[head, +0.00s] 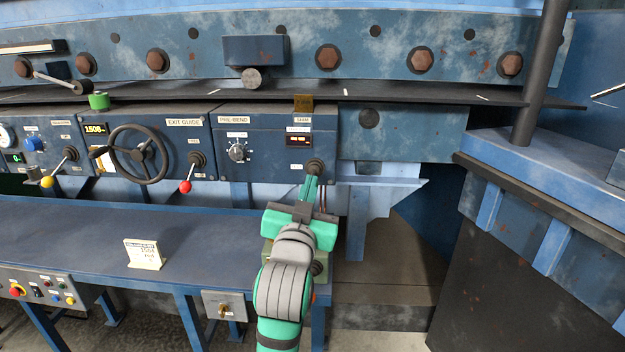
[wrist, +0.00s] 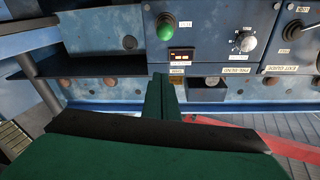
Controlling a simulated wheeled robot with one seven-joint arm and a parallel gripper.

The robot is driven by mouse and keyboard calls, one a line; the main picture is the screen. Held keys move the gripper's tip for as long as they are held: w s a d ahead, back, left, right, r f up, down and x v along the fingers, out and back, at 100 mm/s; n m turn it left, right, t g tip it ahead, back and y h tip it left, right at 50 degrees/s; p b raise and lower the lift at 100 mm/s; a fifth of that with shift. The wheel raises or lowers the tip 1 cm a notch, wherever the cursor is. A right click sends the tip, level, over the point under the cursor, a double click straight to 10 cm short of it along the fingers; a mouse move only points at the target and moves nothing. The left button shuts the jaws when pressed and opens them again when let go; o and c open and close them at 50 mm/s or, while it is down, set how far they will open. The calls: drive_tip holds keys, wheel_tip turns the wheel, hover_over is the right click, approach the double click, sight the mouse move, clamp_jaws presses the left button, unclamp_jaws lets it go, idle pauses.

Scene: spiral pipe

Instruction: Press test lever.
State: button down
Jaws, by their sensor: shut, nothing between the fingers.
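A lever with a green knob stands on the blue pre-bend panel; the knob (wrist: 166,31) shows in the upside-down wrist view. In the head view its dark round base (head: 315,166) shows at the panel's right end, while my gripper hides the knob. I cannot read a label naming it as the test lever. My gripper (head: 311,186) is shut and empty, in front of the lever's base in the head view. In the wrist view my gripper's tips (wrist: 162,78) lie apart from the knob in the picture. I cannot tell whether they touch the lever.
To the left are a red-knobbed lever (head: 186,187), a handwheel (head: 139,155) and a yellow-knobbed lever (head: 48,181). A dial (head: 237,152) and a red display (head: 299,141) are close to my gripper. The blue bench (head: 200,240) holds a small white sign (head: 144,254).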

drive_tip(key=w+f, duration=0.2)
drive_tip(key=w, duration=0.7)
drive_tip(key=shift+d+f, duration=0.25)
drive_tip(key=shift+f, duration=0.05)
idle(0.4)
